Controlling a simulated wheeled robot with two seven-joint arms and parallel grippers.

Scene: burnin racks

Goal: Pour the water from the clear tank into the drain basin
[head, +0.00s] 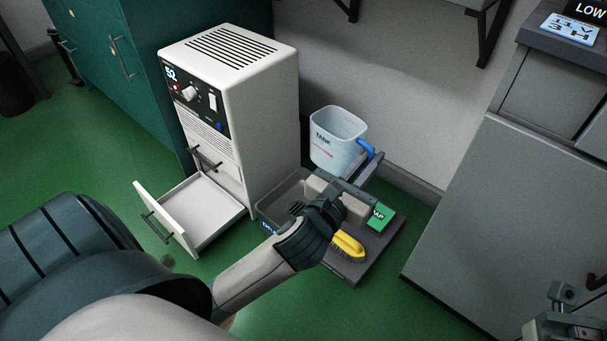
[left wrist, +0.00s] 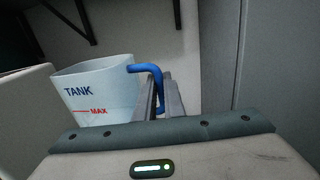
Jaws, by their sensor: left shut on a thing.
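The clear, pale blue tank (head: 335,143) shows beyond my left gripper in the head view, roughly upright with its open top up. Its TANK and MAX marks show in the left wrist view (left wrist: 98,100). My left gripper (head: 366,167) is shut on the tank's blue handle (left wrist: 151,72), at the tank's right side. The water level cannot be made out. The drain basin (head: 264,207) is a dark grey tray on the floor beside the white cabinet; my left wrist hides part of it.
The white cabinet (head: 228,85) has an open drawer (head: 205,220) low in front. A yellow brush (head: 348,245) and a green pack (head: 380,218) lie on the grey base beside the basin.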

